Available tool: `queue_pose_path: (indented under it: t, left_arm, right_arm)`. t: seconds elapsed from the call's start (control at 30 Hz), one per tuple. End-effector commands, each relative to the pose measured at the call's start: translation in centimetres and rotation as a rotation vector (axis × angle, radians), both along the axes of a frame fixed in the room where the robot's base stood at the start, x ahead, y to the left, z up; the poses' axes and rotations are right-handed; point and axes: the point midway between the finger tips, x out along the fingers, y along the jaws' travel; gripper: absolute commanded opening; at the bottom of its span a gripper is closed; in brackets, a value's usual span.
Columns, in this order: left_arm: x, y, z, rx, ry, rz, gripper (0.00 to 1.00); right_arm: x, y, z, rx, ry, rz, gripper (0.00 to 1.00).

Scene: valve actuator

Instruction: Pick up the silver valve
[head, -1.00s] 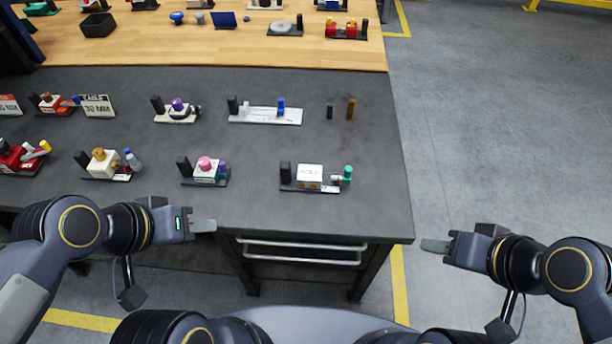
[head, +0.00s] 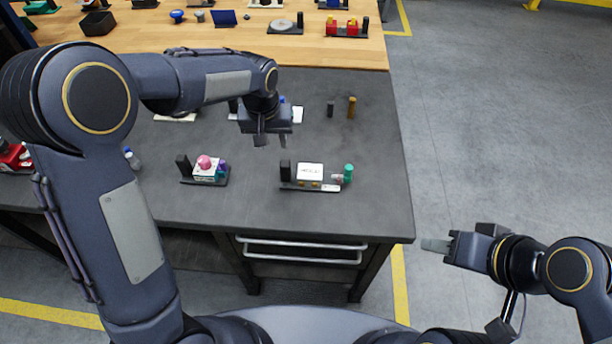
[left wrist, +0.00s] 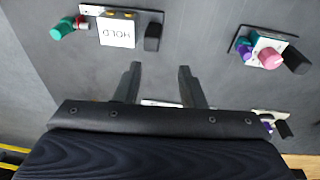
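No part stands out clearly as a silver valve. A white block marked HOLD (head: 310,172) with a green knob sits on a black base on the dark table; the left wrist view shows it upper left (left wrist: 117,32). A white block with a pink knob (head: 204,163) and purple part stands left of it, also upper right in the left wrist view (left wrist: 272,58). My left gripper (head: 271,141) is open and empty above the table, behind these two blocks. A long pale plate (head: 297,115) is mostly hidden behind it. My right gripper (head: 436,245) is off the table's right side; its opening is unclear.
A black post (head: 331,109) and a brown post (head: 351,108) stand right of my left gripper. A wooden table (head: 345,55) with more parts lies beyond, including a silver disc (head: 285,25) on a black base. The dark table's right edge is clear.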

Motion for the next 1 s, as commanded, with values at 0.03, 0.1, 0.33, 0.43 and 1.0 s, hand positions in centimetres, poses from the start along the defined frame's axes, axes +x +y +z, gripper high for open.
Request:
queue_pose_path:
  t: [0.03, 0.1, 0.33, 0.43, 1.0]
  left_arm:
    - [0.6, -0.8, -0.9, 0.019, 0.004, -0.009, 0.36]
    - [1.2, -1.4, -1.5, 0.036, 0.005, -0.015, 0.36]
    - [2.0, -2.0, -4.3, 0.054, 0.009, -0.019, 0.36]
    - [2.2, -2.0, -6.1, 0.055, 0.01, -0.02, 0.36]
    - [2.7, -2.1, -13.0, 0.052, 0.009, -0.02, 0.36]
  right_arm:
    - [0.0, 0.0, 0.0, 0.0, 0.0, 0.0, 0.39]
    - [0.0, 0.0, 0.0, 0.0, 0.0, 0.0, 0.39]
    - [0.0, 0.0, 0.0, 0.0, 0.0, 0.0, 0.39]
    - [0.0, 0.0, 0.0, 0.0, 0.0, 0.0, 0.39]
    - [0.0, 0.0, 0.0, 0.0, 0.0, 0.0, 0.39]
